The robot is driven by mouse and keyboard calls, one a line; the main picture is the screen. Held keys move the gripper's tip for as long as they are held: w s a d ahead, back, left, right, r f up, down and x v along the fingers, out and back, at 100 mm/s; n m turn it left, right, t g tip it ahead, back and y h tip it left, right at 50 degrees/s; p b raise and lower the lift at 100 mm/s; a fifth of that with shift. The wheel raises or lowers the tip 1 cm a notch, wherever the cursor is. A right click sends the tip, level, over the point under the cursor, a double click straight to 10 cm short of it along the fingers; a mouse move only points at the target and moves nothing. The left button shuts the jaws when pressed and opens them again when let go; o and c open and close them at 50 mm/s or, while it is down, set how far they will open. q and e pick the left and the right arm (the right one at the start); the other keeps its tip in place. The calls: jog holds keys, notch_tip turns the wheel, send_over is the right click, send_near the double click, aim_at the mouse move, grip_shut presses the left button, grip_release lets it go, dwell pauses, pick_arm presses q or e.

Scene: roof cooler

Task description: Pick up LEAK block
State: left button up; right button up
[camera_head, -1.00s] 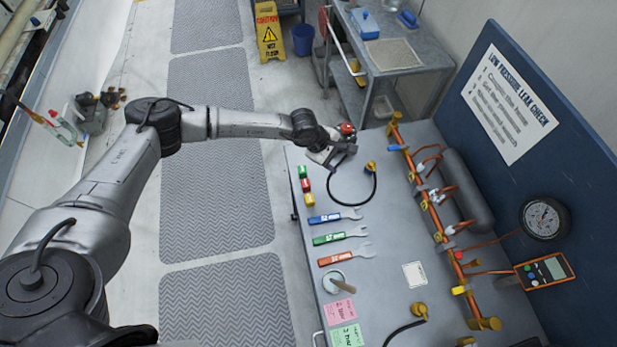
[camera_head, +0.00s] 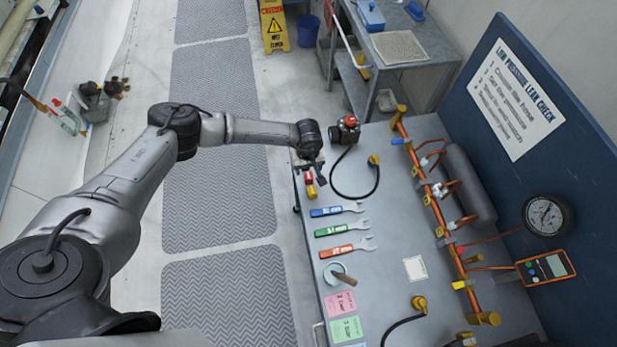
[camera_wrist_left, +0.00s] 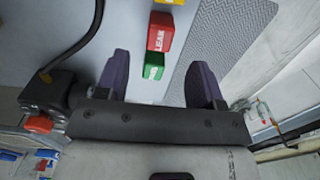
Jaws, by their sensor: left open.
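The red LEAK block (camera_wrist_left: 160,32) lies on the bench, between a green block (camera_wrist_left: 153,67) and a yellow block (camera_wrist_left: 171,2) in the left wrist view. In the head view the red block (camera_head: 307,177) shows just below my left gripper (camera_head: 308,170), with the yellow block (camera_head: 311,191) in front. The green block is hidden there by the gripper. My left gripper (camera_wrist_left: 159,66) is open and empty in the wrist view. Its fingers lie to either side of the green block in the picture, with the red block beyond the fingertips. My right gripper is not in view.
Blue, green and red-orange wrenches (camera_head: 342,250) lie nearer on the bench. A black device with a red knob (camera_head: 347,130) and a black hose (camera_head: 347,195) are to the right. Orange pipes (camera_head: 437,212) line the back.

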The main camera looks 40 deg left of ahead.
aim_at(309, 176)
pick_arm(q)
jog(key=shift+s+d+f, duration=0.1)
jog(key=shift+d+f, duration=0.05)
jog(key=shift+f, duration=1.2)
jog(key=shift+s+d+f, duration=0.1)
jog(key=shift+f, duration=1.25)
jog(key=shift+w+a+f, duration=0.1)
jog(key=shift+f, duration=0.5)
jog(key=c, duration=1)
